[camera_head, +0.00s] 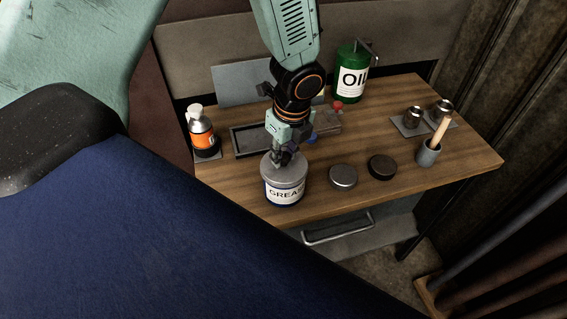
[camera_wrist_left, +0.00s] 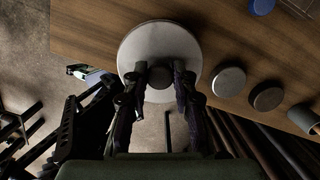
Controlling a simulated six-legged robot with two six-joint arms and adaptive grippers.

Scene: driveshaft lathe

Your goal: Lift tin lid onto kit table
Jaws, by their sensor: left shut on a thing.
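The grease tin (camera_head: 284,193), white-labelled with a blue base, stands near the front edge of the wooden kit table (camera_head: 325,205). Its round grey tin lid (camera_head: 297,170) sits at the tin's top; I cannot tell whether there is a small gap. My left gripper (camera_head: 283,158) comes down from above and is shut on the lid's middle. In the left wrist view the lid (camera_wrist_left: 150,37) is a pale disc, with the fingertips (camera_wrist_left: 160,77) closed around a small knob that they partly hide. My right gripper is not in view.
A silver disc (camera_head: 343,176) and a dark disc (camera_head: 381,167) lie right of the tin. Behind are an orange bottle (camera_head: 202,134), a shallow tray (camera_head: 252,141) and a green oil can (camera_head: 350,75). A cup with a wooden handle (camera_head: 429,154) stands at right.

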